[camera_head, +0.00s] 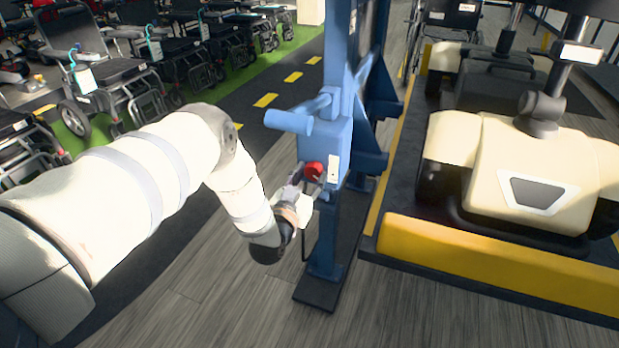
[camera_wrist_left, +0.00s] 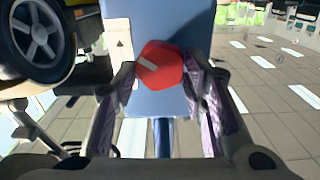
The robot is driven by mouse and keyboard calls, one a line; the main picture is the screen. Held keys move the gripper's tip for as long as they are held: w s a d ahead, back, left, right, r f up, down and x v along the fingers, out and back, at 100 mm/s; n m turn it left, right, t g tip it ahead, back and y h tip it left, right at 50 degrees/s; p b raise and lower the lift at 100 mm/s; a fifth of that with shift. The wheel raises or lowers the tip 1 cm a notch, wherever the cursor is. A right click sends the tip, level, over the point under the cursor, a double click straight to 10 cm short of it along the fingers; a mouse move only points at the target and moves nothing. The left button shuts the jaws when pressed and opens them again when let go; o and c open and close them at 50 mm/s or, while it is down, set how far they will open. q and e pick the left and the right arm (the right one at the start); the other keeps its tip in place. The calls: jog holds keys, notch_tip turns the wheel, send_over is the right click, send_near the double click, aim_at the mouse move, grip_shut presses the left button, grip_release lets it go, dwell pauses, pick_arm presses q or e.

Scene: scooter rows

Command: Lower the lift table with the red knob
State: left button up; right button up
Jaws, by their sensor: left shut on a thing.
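The red knob (camera_head: 314,170) sits on the front of the blue control box (camera_head: 325,138) on the lift's post. In the left wrist view the knob (camera_wrist_left: 160,68) is a faceted red cap with a pale mark on its left part, on the blue plate (camera_wrist_left: 130,22). My left gripper (camera_head: 308,181) is at the knob. In the wrist view its two fingers (camera_wrist_left: 162,75) stand on either side of the knob, shut on it. My right gripper is in neither view.
The lift platform with a yellow front edge (camera_head: 490,270) stands right of the post and bears a cream scooter (camera_head: 520,165). Several wheelchairs (camera_head: 105,85) stand at the upper left. A blue handle (camera_head: 288,122) juts left above the knob. The floor left of the post's foot is clear.

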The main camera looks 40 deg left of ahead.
pick_arm(q)
jog(key=n, duration=0.8)
jog(key=shift+f, duration=0.1)
jog(key=n+b, duration=0.1)
jog(key=n, duration=0.3)
jog(key=shift+f, duration=0.1)
jog(key=shift+n+b, duration=0.45)
jog(key=shift+n, duration=1.55)
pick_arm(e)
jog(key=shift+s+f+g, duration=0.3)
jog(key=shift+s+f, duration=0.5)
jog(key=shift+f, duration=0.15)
pick_arm(q)
jog(key=o, duration=1.2)
jog(key=shift+c, duration=0.2)
jog(key=shift+s, duration=0.15)
